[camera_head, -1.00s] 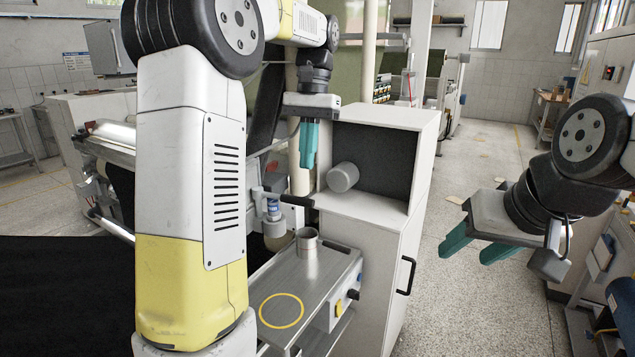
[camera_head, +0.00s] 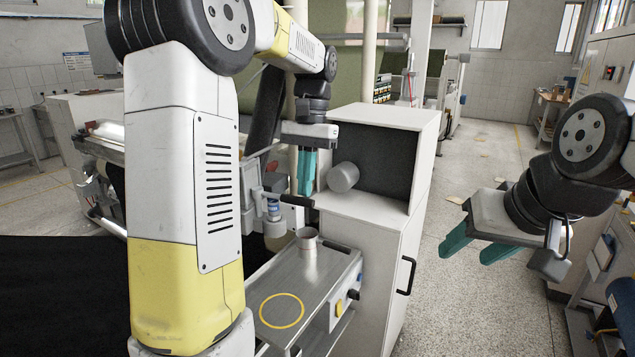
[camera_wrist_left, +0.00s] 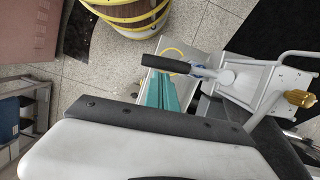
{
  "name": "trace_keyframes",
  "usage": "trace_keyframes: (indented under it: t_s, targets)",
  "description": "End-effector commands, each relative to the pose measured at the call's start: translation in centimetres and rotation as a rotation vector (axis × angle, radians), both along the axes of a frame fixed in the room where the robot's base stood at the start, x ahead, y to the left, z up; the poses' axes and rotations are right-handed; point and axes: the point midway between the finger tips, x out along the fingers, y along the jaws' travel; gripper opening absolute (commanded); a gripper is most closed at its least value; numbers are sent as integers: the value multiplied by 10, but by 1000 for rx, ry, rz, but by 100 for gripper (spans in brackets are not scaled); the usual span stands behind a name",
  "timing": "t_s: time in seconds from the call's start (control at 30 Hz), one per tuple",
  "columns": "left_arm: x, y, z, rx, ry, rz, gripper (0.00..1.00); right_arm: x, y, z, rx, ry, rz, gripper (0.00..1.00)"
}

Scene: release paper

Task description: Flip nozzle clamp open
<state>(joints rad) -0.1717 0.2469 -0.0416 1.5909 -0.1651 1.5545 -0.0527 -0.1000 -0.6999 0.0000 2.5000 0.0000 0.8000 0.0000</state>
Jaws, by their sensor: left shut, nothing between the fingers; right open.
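The nozzle clamp's black handle (camera_head: 297,200) sticks out to the right from the nozzle fitting (camera_head: 273,207), above the metal stand. The handle also shows in the left wrist view (camera_wrist_left: 166,64), running from the pale clamp body (camera_wrist_left: 232,76). My left gripper (camera_head: 306,190) has teal fingers that are shut and empty. They point down right at the handle's outer end; I cannot tell whether they touch it. In the left wrist view, the left gripper (camera_wrist_left: 161,92) lies just below the handle. My right gripper (camera_head: 464,244) is open and empty, far to the right, over the floor.
A metal cup (camera_head: 307,239) stands on the steel stand (camera_head: 318,275), which has a yellow ring marking. A white cabinet (camera_head: 385,230) with an open dark recess and a grey cylinder (camera_head: 342,177) is close to the right of the left gripper. Free floor lies further right.

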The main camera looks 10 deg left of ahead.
Motion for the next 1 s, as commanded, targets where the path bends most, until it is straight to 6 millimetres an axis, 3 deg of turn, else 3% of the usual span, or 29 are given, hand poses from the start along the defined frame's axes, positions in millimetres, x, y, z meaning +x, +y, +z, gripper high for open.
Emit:
trace_keyframes:
  t_s: [0.47,1.0]
  targets:
    - [-36,4,0,1,2,-321,0,0,0,0,0,0,0,52]
    - [-83,31,0,1,1,-835,0,0,0,0,0,0,0,52]
